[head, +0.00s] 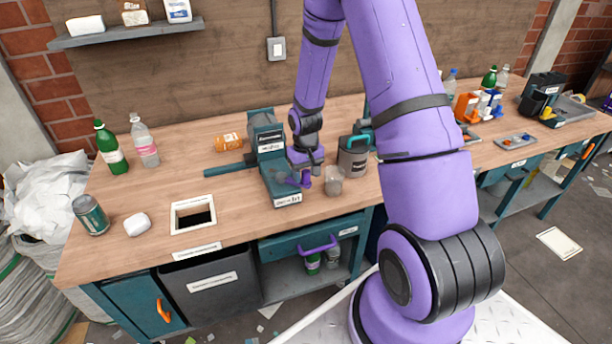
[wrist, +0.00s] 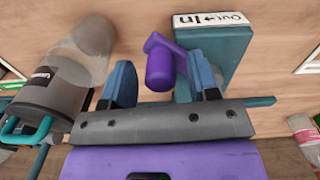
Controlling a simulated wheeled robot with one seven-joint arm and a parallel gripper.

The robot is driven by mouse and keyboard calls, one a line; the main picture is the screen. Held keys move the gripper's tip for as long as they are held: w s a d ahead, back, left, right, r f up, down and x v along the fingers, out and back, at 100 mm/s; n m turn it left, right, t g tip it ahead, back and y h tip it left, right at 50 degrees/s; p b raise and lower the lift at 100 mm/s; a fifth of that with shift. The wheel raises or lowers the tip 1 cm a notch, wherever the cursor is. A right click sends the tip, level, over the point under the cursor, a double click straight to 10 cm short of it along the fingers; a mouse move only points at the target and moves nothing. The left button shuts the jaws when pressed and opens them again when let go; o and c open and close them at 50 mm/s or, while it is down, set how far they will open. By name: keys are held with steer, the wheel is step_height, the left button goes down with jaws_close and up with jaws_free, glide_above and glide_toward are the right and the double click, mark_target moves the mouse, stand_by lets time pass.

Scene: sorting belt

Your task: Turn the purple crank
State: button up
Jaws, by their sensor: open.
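The purple crank (wrist: 160,66) is on the side of a teal machine (wrist: 219,58) with an "Out/In" label. In the wrist view its upright knob stands between the two blue fingers of my gripper (wrist: 159,76). The fingers are spread, with visible gaps on both sides of the knob. In the head view the crank (head: 305,178) is small and partly hidden by my gripper (head: 306,168), which is lowered beside the machine (head: 268,160). Where the crank joins the machine is not clear.
A grey jug with a teal handle (head: 353,158) and a translucent cup (head: 334,181) stand close to the right of the crank. An orange jar (head: 228,142) lies behind the machine. A square bin opening (head: 178,226) is to the left.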

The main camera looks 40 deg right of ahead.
steer(key=shift+f, duration=0.55)
jaws_close()
steer(key=shift+a, duration=0.1)
